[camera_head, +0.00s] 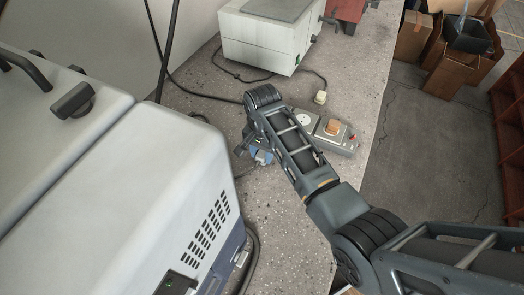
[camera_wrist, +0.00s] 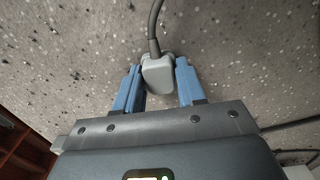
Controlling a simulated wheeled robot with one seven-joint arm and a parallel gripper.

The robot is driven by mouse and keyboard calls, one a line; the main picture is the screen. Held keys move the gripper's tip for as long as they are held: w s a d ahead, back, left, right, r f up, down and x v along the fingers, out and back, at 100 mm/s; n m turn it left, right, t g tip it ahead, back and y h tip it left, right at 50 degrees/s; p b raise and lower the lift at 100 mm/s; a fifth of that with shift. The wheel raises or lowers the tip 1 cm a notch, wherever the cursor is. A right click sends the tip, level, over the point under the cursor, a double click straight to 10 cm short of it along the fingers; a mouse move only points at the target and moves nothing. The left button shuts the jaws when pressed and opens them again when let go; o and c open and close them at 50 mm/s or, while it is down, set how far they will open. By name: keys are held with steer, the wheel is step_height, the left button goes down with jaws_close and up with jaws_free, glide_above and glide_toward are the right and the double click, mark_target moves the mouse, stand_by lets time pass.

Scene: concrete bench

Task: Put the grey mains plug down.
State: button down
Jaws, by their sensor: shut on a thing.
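The grey mains plug (camera_wrist: 158,76) is held between the two blue fingers of my gripper (camera_wrist: 160,66) in the wrist view. Its dark cable (camera_wrist: 154,30) runs away to the top of the picture. In the head view the blue fingers of my gripper (camera_head: 262,157) show partly, low over the bench and left of my arm. The plug cannot be made out there. My gripper is shut on the plug. I cannot tell whether the plug touches the bench.
A grey socket strip (camera_head: 345,148) with an orange-brown plug (camera_head: 333,127) in it lies right of my arm, partly hidden by it. A white plug (camera_head: 320,97) lies behind it. A large pale machine (camera_head: 130,190) fills the left; a white box (camera_head: 255,42) stands behind. The speckled bench (camera_head: 350,75) ends at right.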

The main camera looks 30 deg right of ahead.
mark_target(262, 153)
steer(key=c, duration=0.7)
jaws_free()
steer(key=shift+f, duration=0.1)
steer(key=shift+o, duration=0.2)
step_height(262, 153, up, 13)
